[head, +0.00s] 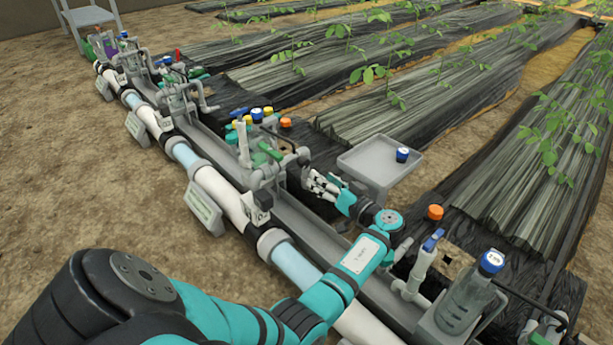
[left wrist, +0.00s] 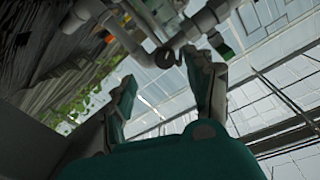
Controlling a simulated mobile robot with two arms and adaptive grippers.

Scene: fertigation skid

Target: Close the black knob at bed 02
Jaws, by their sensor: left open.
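A small black knob (head: 303,156) sits at the right side of a grey valve station with a green handle (head: 267,152). In the left wrist view a dark round part that looks like the knob (left wrist: 165,57) shows just beyond and between my fingertips, against grey pipework. My left gripper (head: 320,185) is close beside the station, just below and right of the knob in the head view. Its two fingers (left wrist: 165,80) are spread apart with nothing between them. I cannot tell whether a finger touches the knob. Bed labels are too small to read surely. My right gripper is not in view.
A grey tray (head: 375,157) with a blue-capped item (head: 402,155) stands right of my left gripper. Blue, yellow and orange caps (head: 256,114) crowd behind the station. A white pipe (head: 219,191) runs along the front. A clear bottle (head: 466,300) stands at lower right.

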